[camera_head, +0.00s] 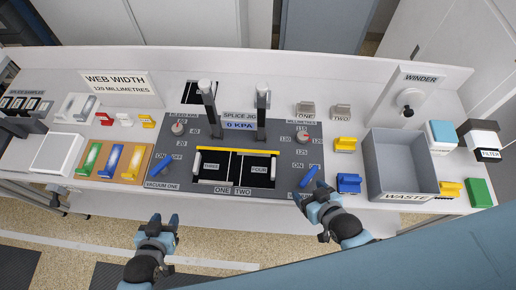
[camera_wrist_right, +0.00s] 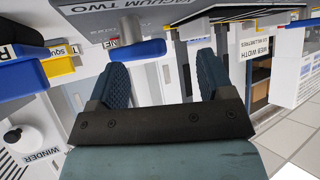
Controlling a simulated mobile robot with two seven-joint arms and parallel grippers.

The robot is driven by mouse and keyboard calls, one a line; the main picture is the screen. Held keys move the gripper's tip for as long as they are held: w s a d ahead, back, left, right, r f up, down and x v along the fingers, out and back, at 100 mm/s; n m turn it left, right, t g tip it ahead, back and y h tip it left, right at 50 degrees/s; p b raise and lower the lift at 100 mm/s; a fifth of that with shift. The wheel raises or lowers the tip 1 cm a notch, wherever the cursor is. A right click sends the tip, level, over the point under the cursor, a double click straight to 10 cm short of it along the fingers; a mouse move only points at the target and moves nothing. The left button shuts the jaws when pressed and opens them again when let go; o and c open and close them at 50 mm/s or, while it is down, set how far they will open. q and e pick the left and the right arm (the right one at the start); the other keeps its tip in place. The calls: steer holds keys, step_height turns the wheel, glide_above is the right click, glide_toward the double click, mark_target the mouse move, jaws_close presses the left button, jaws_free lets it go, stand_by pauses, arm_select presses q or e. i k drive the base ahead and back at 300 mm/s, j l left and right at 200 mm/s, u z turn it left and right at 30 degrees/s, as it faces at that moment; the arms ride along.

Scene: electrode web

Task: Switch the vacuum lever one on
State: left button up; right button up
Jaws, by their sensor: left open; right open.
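The vacuum one lever, a blue handle (camera_head: 162,165), sits at the left end of the grey splice jig panel (camera_head: 215,130), above the VACUUM ONE label. It lies slanted beside small ON and OFF marks; I cannot tell which it points to. My left gripper (camera_head: 164,219) is open and empty, in front of the bench edge below this lever and apart from it. The vacuum two lever, also blue (camera_head: 308,177), is at the panel's right end; it shows in the right wrist view (camera_wrist_right: 135,51). My right gripper (camera_head: 308,193) is open and empty, close to that lever.
Two tall dark upright levers (camera_head: 208,108) stand behind the black plates with yellow bars. Green, blue and yellow pieces lie on an orange board (camera_head: 110,177) at the left. A grey waste bin (camera_head: 403,192) stands right of the panel.

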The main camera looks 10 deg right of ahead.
mark_target(161, 167)
steer(key=j+z, duration=0.1)
steer(key=j, duration=0.25)
steer(key=k+j+z, duration=0.15)
steer(key=j, duration=0.2)
steer(key=k+j+z, duration=0.1)
steer(key=j, duration=0.2)
steer(key=k+j+z, duration=0.1)
steer(key=j, duration=0.25)
